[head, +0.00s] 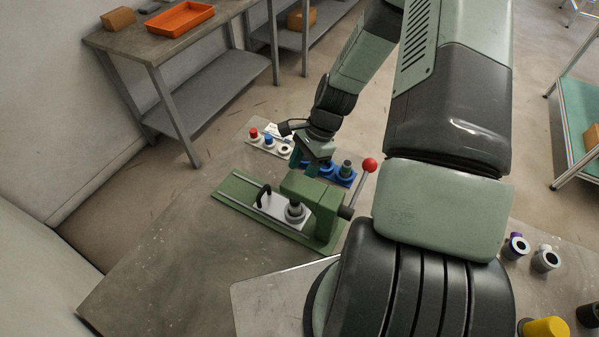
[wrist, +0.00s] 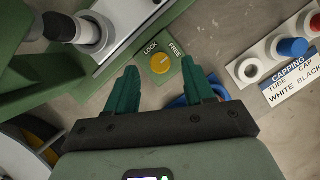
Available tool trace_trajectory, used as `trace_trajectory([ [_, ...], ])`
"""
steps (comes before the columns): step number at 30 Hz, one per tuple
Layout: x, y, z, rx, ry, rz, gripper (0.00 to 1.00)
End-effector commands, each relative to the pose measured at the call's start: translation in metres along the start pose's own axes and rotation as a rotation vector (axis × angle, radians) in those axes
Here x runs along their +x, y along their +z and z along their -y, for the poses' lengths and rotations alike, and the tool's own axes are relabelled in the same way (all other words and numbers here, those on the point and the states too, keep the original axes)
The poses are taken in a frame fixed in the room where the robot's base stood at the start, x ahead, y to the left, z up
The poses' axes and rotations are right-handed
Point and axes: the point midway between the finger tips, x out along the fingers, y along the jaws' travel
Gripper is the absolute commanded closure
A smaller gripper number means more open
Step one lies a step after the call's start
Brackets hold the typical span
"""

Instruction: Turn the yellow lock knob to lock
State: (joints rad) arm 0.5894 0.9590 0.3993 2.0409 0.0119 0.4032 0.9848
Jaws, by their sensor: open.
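The yellow lock knob (wrist: 160,64) sits on a small green plate between the printed words LOCK and FREE in the wrist view. A light mark on the knob seems to point toward FREE, though it is small. My gripper (wrist: 161,80) is open and empty, with its two green fingers on either side of the knob's plate in the picture. I cannot tell the height of the fingertips above the knob. In the head view my gripper (head: 308,168) is behind the green press jig (head: 318,195), and the knob is hidden there.
The jig carries a sliding plate with a black handle (head: 264,194) and a red-ended lever (head: 369,165). A blue rack (head: 342,176) and a white capping tray (head: 262,147) with red, blue and white caps stand close to my gripper. The table's left part is clear.

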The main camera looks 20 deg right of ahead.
Motion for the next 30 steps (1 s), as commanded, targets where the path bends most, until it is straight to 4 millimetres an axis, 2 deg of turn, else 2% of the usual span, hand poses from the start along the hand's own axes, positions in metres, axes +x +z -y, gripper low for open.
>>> trace_trajectory([
  [1,0.008,0.000,0.000,-0.001,0.002,0.002,0.47],
  [6,0.021,0.000,0.000,0.000,0.001,0.000,0.47],
  [15,0.022,0.000,0.000,0.000,0.000,-0.001,0.47],
  [26,0.022,0.000,0.000,-0.001,0.000,-0.001,1.00],
  [30,0.022,0.000,0.000,-0.004,0.002,-0.001,1.00],
])
